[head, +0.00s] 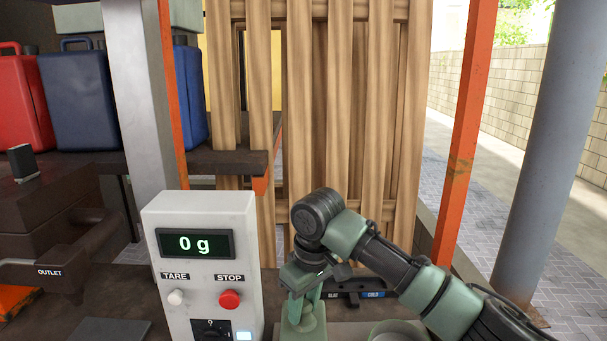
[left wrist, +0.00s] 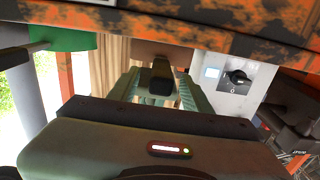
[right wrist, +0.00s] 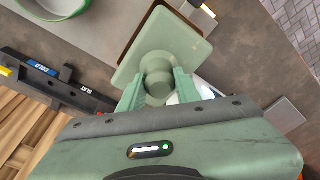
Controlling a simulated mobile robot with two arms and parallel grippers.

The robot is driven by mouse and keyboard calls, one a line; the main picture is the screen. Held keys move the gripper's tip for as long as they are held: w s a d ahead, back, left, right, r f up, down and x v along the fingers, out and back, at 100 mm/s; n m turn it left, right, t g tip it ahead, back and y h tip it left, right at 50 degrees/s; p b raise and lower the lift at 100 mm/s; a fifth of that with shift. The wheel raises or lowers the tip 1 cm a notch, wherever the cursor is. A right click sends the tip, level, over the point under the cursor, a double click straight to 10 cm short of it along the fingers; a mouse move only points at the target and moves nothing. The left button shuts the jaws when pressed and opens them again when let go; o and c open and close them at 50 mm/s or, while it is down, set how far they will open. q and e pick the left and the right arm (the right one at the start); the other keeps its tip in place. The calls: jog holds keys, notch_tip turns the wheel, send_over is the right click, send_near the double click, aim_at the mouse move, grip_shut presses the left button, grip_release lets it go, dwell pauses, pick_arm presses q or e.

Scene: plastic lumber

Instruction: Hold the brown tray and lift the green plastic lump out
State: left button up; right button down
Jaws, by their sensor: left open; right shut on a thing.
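My right gripper (head: 308,272) points down beside the scale box in the head view. In the right wrist view its fingers (right wrist: 157,88) are shut on the round knob of a pale green piece with a square base (right wrist: 183,48). I cannot tell whether this piece is the green plastic lump. A brown flat edge (right wrist: 133,20) shows beside the base; it may be the brown tray. My left gripper (left wrist: 160,75) is open, with a dark block (left wrist: 162,80) between its fingers and a brown piece (left wrist: 160,52) beyond. The head view does not show the left gripper.
The grey scale box (head: 203,265) reads 0 g, left of the right gripper. A dark labelled bar (head: 355,289) lies behind. A green-rimmed bowl (right wrist: 52,8) stands nearby. A brown machine marked OUTLET (head: 50,235) is at left. A rusty orange beam (left wrist: 215,35) crosses the left wrist view.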

pick_arm(q)
jog(key=s, duration=0.7)
pick_arm(e)
jog(key=shift+r, duration=0.1)
jog(key=shift+r+p, duration=0.3)
jog(key=shift+p, duration=0.05)
jog(key=shift+r+p, duration=1.2)
pick_arm(q)
notch_tip(320, 180, up, 7)
jog(key=shift+f, duration=0.2)
jog(key=shift+s+f, duration=0.1)
pick_arm(e)
jog(key=shift+s+f, duration=0.1)
jog(key=shift+f, duration=0.05)
